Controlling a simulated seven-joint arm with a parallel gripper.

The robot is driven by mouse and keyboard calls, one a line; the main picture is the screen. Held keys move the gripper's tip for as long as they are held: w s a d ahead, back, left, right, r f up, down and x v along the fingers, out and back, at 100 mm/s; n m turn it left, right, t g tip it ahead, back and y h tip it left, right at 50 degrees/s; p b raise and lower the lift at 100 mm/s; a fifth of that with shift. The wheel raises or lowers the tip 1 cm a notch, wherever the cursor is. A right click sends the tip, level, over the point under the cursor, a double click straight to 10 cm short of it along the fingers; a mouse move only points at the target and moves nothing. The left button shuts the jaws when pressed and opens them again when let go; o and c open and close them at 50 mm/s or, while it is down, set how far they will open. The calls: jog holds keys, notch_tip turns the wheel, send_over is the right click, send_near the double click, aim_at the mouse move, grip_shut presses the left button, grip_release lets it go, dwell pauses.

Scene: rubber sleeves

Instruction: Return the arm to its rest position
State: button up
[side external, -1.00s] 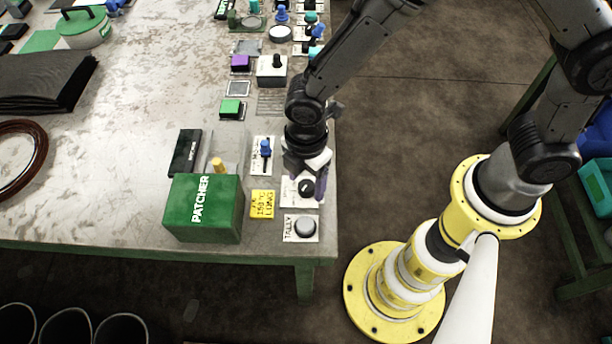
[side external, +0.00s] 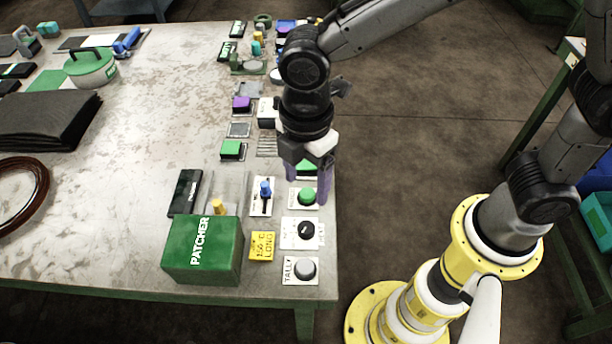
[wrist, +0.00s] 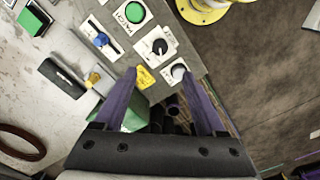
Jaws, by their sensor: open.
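My gripper (side external: 308,188) is open and empty, with two purple fingers pointing down above the right edge of the worktable. In the side external view it hangs over the panel with the green round button (side external: 308,197). In the wrist view the two fingers of my gripper (wrist: 165,88) are spread wide with nothing between them. The black knob (wrist: 160,46) and the grey TALLY button (wrist: 178,72) show beyond the fingertips. I cannot tell the exact height of the fingertips above the panels.
A blue-handled switch (side external: 265,190) stands left of my gripper. Several small controls line the table's right side. The table's middle (side external: 150,130) is clear.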

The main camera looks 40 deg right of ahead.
jog(key=shift+d, duration=0.1)
jog(key=d+r+m+t+y, duration=0.1)
jog(key=d+r+m+t, duration=0.3)
jog(key=d+r, duration=0.85)
jog(key=s+d+f+m+t+h, duration=0.1)
jog(key=s+d+m, duration=0.9)
jog(key=m, duration=0.4)
jog(key=shift+s+d+f+m+t, duration=0.3)
jog(key=shift+s+f, duration=0.1)
jog(key=shift+s, duration=0.45)
